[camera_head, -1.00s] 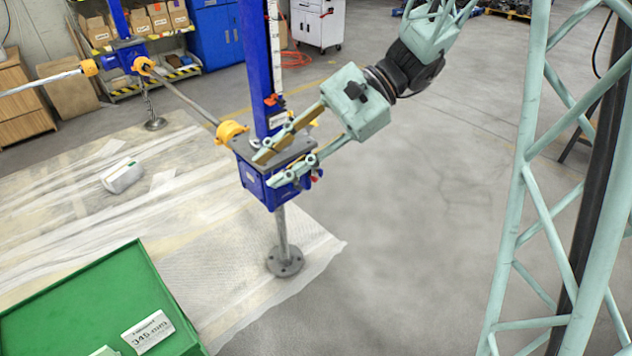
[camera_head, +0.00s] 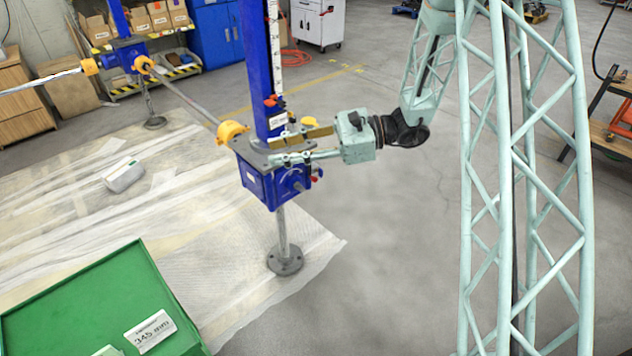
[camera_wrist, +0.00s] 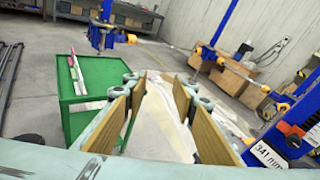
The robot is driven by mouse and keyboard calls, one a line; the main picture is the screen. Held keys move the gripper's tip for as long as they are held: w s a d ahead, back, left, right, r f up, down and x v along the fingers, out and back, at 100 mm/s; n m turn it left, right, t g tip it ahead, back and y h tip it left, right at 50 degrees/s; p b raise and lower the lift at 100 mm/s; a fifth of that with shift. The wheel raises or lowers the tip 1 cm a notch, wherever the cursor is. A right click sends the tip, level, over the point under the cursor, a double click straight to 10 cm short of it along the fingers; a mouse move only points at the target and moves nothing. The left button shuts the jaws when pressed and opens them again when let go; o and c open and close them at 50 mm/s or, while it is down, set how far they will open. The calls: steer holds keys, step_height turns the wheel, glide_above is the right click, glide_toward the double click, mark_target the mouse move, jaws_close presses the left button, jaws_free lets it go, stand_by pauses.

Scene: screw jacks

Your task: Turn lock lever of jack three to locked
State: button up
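The near jack has a blue gearbox (camera_head: 268,188) under a grey top plate, a blue column (camera_head: 258,70) and a steel screw below. A small red-tipped lever (camera_head: 315,180) shows at the gearbox's right side; its lock setting cannot be told. No jack number is readable. My gripper (camera_head: 281,147) points left beside the column, around plate height in the picture; contact cannot be told. In the wrist view my gripper (camera_wrist: 160,86) is open, its tan-padded fingers apart with nothing between. There, a blue jack with red and black parts (camera_wrist: 291,131) and a "341 mm" label is outside the right finger.
A yellow coupling (camera_head: 230,131) and shaft link the near jack to a farther blue jack (camera_head: 127,56). A green table (camera_head: 95,300) with a "345 mm" card (camera_head: 150,330) stands at front left. White sheeting (camera_head: 215,220) covers the floor.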

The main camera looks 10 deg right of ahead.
steer(key=w+d+f+m+t, duration=0.4)
steer(key=w+f, duration=0.3)
steer(key=w, duration=0.1)
steer(key=m+t+h+p, duration=0.2)
steer(key=m+t+h, duration=0.6)
steer(key=m, duration=0.4)
glide_toward(316, 181)
steer(key=s+d+f+t+y, duration=0.1)
steer(key=s+d+f, duration=0.1)
steer(key=s, duration=0.1)
steer(key=shift+d+r, duration=0.2)
steer(key=shift+w, duration=0.1)
steer(key=shift+r+b+x, duration=0.2)
steer(key=shift+b+x, duration=0.4)
steer(key=shift+x, duration=6.2)
steer(key=shift+a, duration=0.2)
jaws_close()
